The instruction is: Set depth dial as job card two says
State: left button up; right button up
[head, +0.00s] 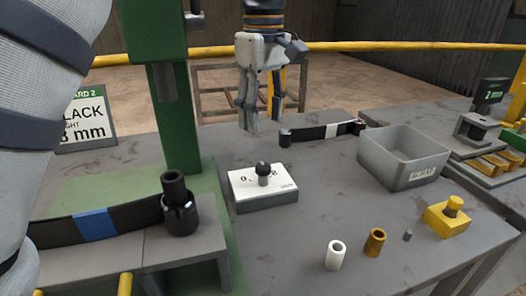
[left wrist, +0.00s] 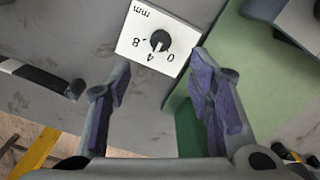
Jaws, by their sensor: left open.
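The depth dial is a white plate (head: 246,189) on a grey box, with a black knob (head: 263,169) standing on it. In the left wrist view the plate (left wrist: 181,37) shows 0, 4, 8 and mm upside down around the knob (left wrist: 159,40). A pale mark on the knob seems to face the 4, but I cannot tell surely. My left gripper (head: 263,124) hangs open and empty behind and above the dial; its fingers (left wrist: 160,112) are apart, touching nothing. The job card (head: 86,122) for card 2 is partly hidden by my arm; "LACK" and a partly covered figure in mm show.
A green press column (head: 172,100) stands left of the dial, near a black cylinder (head: 179,215). A grey bin (head: 388,170), white sleeve (head: 335,255), brass sleeve (head: 375,242) and yellow block (head: 446,218) lie to the right. A dark strip (head: 311,133) lies behind the dial.

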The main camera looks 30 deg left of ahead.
aim_at(263, 165)
pick_arm(q)
notch_tip(263, 165, down, 10)
jog(key=shift+s+f, duration=0.1)
grip_shut()
